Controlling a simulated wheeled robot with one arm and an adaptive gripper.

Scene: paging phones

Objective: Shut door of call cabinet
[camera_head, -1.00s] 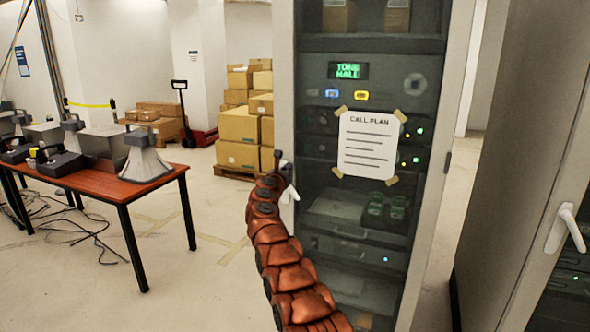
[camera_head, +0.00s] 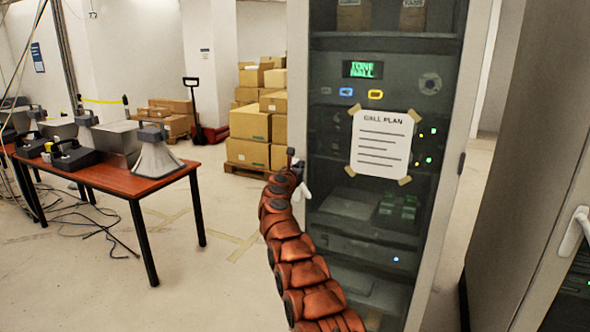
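The call cabinet (camera_head: 473,60) stands right of centre, a tall grey cabinet with a green lit display behind glass. Its glass door (camera_head: 330,150) bears a taped sheet headed "CALL PLAN" (camera_head: 381,144). The door's grey edge is at the left, with a white handle (camera_head: 303,190) on it. Whether the door is fully flush with its frame I cannot tell. My copper-coloured segmented arm reaches up from the bottom. My gripper (camera_head: 295,163) is at the door's left edge, just above the handle. Its fingers are small and partly hidden; contact with the door is unclear.
Another grey cabinet (camera_head: 525,150) with a white handle (camera_head: 574,230) stands close at the right. A red-topped table (camera_head: 120,180) with horn speakers stands at the left, cables on the floor below. Stacked cartons (camera_head: 250,125) and a pallet jack (camera_head: 194,110) are behind. Floor between table and cabinet is clear.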

